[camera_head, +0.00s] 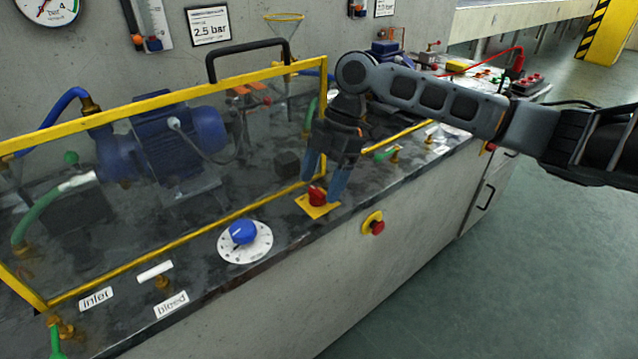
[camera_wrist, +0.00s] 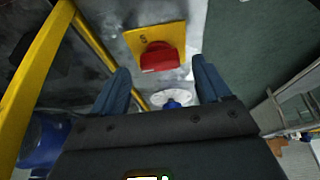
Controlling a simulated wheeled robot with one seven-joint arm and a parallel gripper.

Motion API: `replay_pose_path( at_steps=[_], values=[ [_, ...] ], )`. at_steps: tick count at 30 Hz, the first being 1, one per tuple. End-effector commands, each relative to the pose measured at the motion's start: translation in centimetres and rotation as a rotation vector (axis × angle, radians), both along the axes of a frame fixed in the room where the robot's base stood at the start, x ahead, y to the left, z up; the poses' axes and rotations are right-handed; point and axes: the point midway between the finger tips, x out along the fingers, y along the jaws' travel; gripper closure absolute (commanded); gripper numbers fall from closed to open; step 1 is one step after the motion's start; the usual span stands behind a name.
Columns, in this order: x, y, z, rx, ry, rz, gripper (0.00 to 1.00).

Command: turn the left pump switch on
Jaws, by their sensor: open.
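The pump switch is a red knob (camera_head: 317,196) on a yellow plate (camera_head: 309,207) near the front edge of the bench. My gripper (camera_head: 324,190) is open above it, pointing down, with one blue finger on each side of the knob in the head view. In the wrist view the red knob (camera_wrist: 160,57) lies ahead of the two spread fingers (camera_wrist: 165,84), with a gap to each. I cannot tell whether the fingers touch the knob.
A yellow-framed clear guard (camera_head: 150,102) with a black handle stands just behind the switch, over a blue pump (camera_head: 165,140). A blue dial (camera_head: 243,233) sits to the left. A red button on a yellow base (camera_head: 374,225) is on the bench front. The floor in front is clear.

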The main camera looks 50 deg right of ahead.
Motion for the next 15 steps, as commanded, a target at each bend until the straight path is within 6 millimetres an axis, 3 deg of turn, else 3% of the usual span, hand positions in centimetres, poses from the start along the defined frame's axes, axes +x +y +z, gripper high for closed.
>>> replay_pose_path(
  at_steps=[4, 13, 15],
  values=[
    [0.12, 0.42, -1.08, -0.001, 0.000, 0.000, 0.23],
    [0.15, 0.53, -1.34, 0.000, 0.000, 0.000, 0.23],
    [0.15, 0.53, -1.33, 0.000, -0.001, 0.000, 0.29]
  ],
)
